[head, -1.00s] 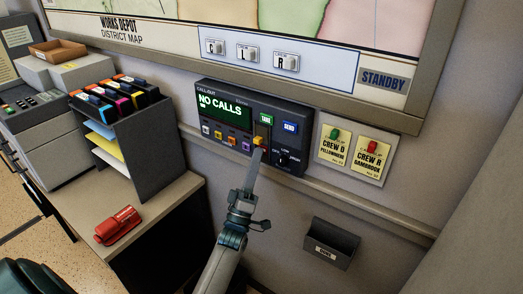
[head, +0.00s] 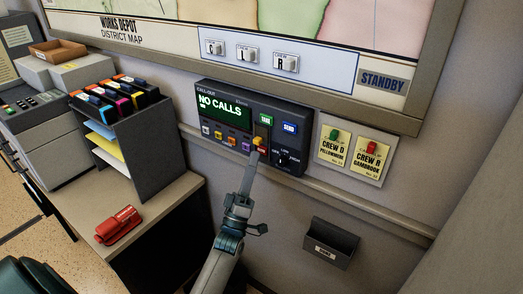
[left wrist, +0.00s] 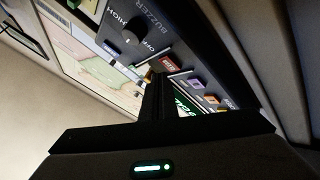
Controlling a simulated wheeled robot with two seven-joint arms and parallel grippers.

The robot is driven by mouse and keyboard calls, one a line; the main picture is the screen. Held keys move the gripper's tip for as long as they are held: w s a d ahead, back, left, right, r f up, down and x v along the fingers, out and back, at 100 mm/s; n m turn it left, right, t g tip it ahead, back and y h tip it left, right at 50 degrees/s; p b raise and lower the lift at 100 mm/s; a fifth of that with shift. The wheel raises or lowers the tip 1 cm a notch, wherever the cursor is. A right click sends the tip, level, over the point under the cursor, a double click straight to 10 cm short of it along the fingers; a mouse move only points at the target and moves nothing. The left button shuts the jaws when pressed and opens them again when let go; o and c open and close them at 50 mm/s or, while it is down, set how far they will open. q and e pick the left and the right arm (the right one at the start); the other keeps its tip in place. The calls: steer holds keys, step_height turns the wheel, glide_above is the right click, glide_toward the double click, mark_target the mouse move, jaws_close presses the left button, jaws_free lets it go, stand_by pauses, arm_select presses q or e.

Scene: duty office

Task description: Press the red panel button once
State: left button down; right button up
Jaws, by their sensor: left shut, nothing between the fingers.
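The dark call-out panel (head: 222,127) hangs on the wall with a green "NO CALLS" screen. The red button (head: 262,150) sits in its lower row, just below a yellow handle (head: 257,141). In the left wrist view the red button (left wrist: 170,65) shows just beyond the fingertips. My left gripper (head: 253,157) is shut and empty, its tips just below and left of the red button in the head view. I cannot tell whether they touch the panel. Its shut fingers (left wrist: 157,82) also show in the left wrist view. My right gripper is not in view.
Purple, orange and other coloured buttons run left of the red one. Green and blue SEND buttons (head: 289,127) and a buzzer knob (head: 282,159) are close by. A wall rail (head: 350,202) runs below. A folder rack (head: 150,150) and red stapler (head: 117,226) stand left.

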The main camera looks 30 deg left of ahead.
arm_select(q)
steer(key=s, duration=0.2)
steer(key=s+p, duration=0.1)
steer(key=s, duration=0.2)
steer(key=shift+a, duration=0.2)
steer(key=shift+w+f, duration=0.1)
stand_by(0.8)
